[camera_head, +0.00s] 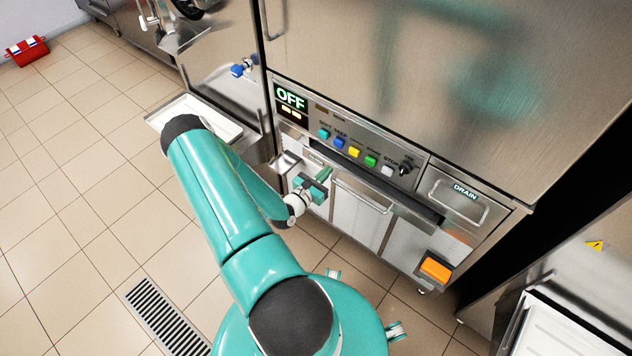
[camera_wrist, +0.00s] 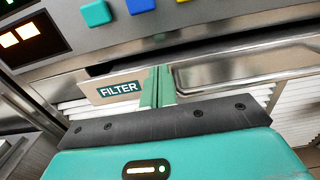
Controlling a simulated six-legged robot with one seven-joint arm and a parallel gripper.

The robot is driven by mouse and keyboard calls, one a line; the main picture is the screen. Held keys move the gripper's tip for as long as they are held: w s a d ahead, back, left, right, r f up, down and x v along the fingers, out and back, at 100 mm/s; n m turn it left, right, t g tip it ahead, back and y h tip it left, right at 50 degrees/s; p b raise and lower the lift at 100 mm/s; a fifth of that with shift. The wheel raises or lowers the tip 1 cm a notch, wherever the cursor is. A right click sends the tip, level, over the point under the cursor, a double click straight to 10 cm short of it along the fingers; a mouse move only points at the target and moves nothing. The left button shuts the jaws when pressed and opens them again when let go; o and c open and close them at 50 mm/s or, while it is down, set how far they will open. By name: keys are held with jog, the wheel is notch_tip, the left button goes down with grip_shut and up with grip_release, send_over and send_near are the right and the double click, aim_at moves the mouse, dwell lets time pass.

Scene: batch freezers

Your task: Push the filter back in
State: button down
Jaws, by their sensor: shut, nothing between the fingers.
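The filter front (camera_wrist: 102,93) has a green FILTER label (camera_wrist: 120,89) and white slatted or pleated parts below it. In the head view, the filter (camera_head: 357,222) sits low in the machine under the button panel, with a metal handle bar across its front. A dark gap shows above it; I cannot tell exactly how far it stands out. My gripper (camera_head: 326,174) is at the left part of the filter front. In the wrist view its green fingers (camera_wrist: 158,75) are shut together, just right of the label, holding nothing. Whether the tips touch the front is unclear.
Coloured buttons (camera_head: 355,152) and a lit OFF display (camera_head: 291,98) sit above. A DRAIN drawer (camera_head: 457,197) and an orange block (camera_head: 436,268) are to the right. A white tray (camera_head: 200,116) juts out at left. Tiled floor at left is mostly clear, with a drain grate (camera_head: 165,318).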

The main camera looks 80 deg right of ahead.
aim_at(333, 165)
jog(key=shift+s+d, duration=0.15)
jog(key=shift+d, duration=0.3)
jog(key=shift+x, duration=1.3)
jog(key=shift+a, duration=0.1)
